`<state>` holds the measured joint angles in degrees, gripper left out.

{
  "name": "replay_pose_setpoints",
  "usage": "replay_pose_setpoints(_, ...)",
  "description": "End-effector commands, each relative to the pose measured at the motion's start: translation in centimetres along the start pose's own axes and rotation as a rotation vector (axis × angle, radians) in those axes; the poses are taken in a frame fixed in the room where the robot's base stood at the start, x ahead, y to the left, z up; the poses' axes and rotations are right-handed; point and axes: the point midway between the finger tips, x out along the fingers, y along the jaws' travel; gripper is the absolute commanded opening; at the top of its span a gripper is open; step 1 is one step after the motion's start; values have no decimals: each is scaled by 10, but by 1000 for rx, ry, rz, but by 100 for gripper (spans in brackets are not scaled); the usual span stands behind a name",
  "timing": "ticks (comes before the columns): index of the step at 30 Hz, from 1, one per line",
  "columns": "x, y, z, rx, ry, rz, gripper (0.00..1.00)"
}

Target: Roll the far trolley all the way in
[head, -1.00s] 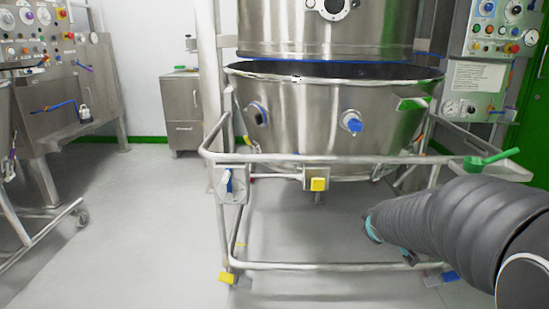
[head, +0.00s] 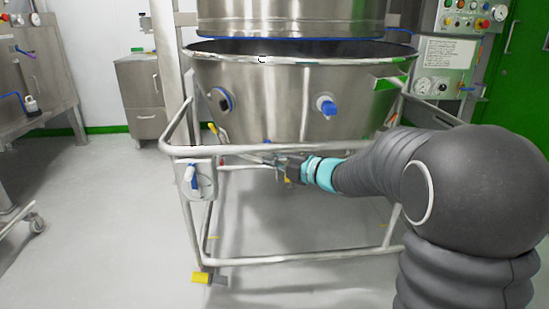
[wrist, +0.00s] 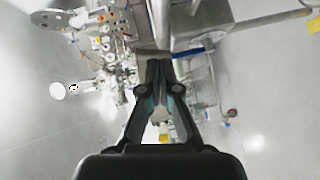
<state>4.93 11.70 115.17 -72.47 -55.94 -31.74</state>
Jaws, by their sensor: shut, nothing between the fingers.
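The trolley is a tubular steel frame (head: 285,260) carrying a wide steel bowl (head: 270,100), seen in the head view. The bowl stands under a steel upper vessel (head: 290,18) with a dark opening between their rims. My gripper (head: 268,159) is at the trolley's front top rail, below the bowl. Its fingers are shut and empty, as the wrist view also shows (wrist: 159,66). I cannot tell whether they touch the rail. My arm hides the right part of the rail. A yellow pedal (head: 202,278) shows at the frame's lower left corner.
A steel cabinet (head: 143,95) stands at the back left. Another steel unit with a castor (head: 36,223) is at the left edge. A control panel (head: 465,20) is at the upper right. The floor between the left unit and the trolley is clear.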

Motion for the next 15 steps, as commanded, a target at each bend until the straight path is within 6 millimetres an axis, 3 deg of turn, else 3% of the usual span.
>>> replay_pose_setpoints(13, 82, -1, 2, 3, -4, -1, 0)
replay_pose_setpoints(15, 89, -1, 10, 3, -7, -2, 0)
